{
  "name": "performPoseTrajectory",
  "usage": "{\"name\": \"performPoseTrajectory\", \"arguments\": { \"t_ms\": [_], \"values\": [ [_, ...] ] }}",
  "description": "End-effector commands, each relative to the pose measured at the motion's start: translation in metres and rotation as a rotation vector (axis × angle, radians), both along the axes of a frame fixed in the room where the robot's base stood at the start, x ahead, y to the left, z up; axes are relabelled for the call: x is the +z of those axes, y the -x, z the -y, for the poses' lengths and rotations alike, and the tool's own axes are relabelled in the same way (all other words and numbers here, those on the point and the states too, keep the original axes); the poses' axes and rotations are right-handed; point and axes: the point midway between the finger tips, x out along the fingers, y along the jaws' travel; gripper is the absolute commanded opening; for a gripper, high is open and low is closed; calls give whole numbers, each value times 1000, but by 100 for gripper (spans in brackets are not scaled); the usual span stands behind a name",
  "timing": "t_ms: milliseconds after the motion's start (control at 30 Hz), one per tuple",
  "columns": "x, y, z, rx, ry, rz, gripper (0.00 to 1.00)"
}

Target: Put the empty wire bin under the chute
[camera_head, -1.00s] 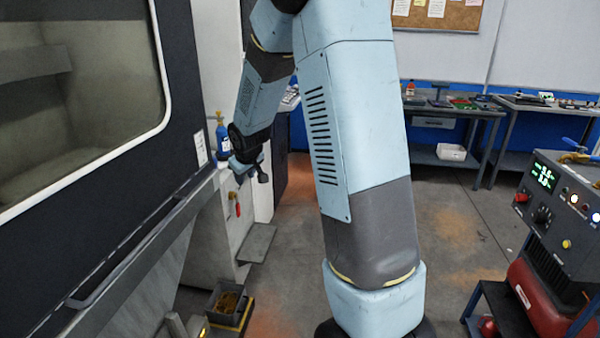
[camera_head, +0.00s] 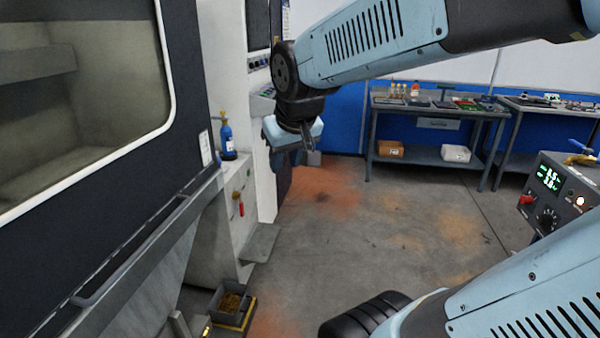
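My gripper (camera_head: 305,148) hangs in mid-air at the upper middle, pointing down, in front of the white machine's right end. Its fingers are small and dark, and I cannot tell whether they are apart. No bin shows in it. A grey sloping plate (camera_head: 261,243), perhaps the chute, juts from the white machine's foot. A small grey bin (camera_head: 217,302) stands on the floor below and left of it, on a yellow-edged base. It holds brown-gold material, so it is not empty. I cannot make out an empty wire bin.
The dark machine (camera_head: 120,215) with a window fills the left. A blue bottle (camera_head: 226,140) stands on a ledge. Workbenches (camera_head: 437,112) line the back wall. A control box (camera_head: 552,190) with a green display is at right. The middle floor (camera_head: 400,225) is clear.

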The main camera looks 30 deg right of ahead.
Motion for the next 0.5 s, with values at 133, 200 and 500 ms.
{"name": "performPoseTrajectory", "arguments": {
  "t_ms": [133, 200, 500],
  "values": [
    [5, 43, -4, -21, -32, -1, 34],
    [6, 57, -5, -27, -46, -5, 34],
    [5, 81, 0, -38, -67, -15, 34]
  ]
}}
